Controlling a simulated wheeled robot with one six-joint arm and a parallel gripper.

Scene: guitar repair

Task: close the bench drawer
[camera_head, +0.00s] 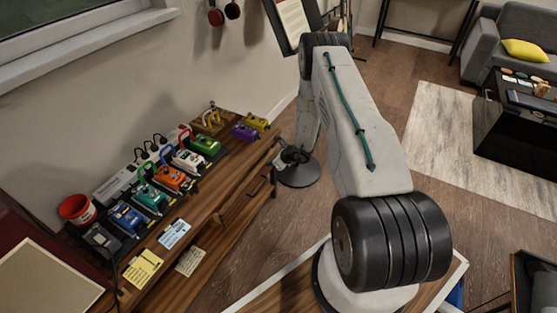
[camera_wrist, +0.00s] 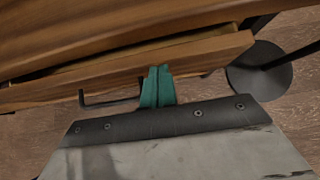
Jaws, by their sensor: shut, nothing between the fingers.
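The wooden bench drawer (camera_wrist: 205,51) stands part-way out from under the bench top (camera_wrist: 100,25); a strip of its inside shows behind the front board. A black bar handle (camera_wrist: 108,101) is on its front. The drawer also shows in the head view (camera_head: 236,214), below the bench's right edge. My gripper (camera_wrist: 159,72) has its teal fingers together and empty. They overlap the drawer front, right of the handle; I cannot tell whether they touch it. In the head view my gripper (camera_head: 283,160) is at the far end of the drawer, partly hidden.
Several coloured pedals (camera_head: 170,177), a power strip (camera_head: 120,184), a red cup (camera_head: 77,209) and note cards (camera_head: 174,233) lie on the bench. A round black stand base (camera_head: 299,172) is on the floor close to my gripper. Floor (camera_head: 240,260) beside the bench is clear.

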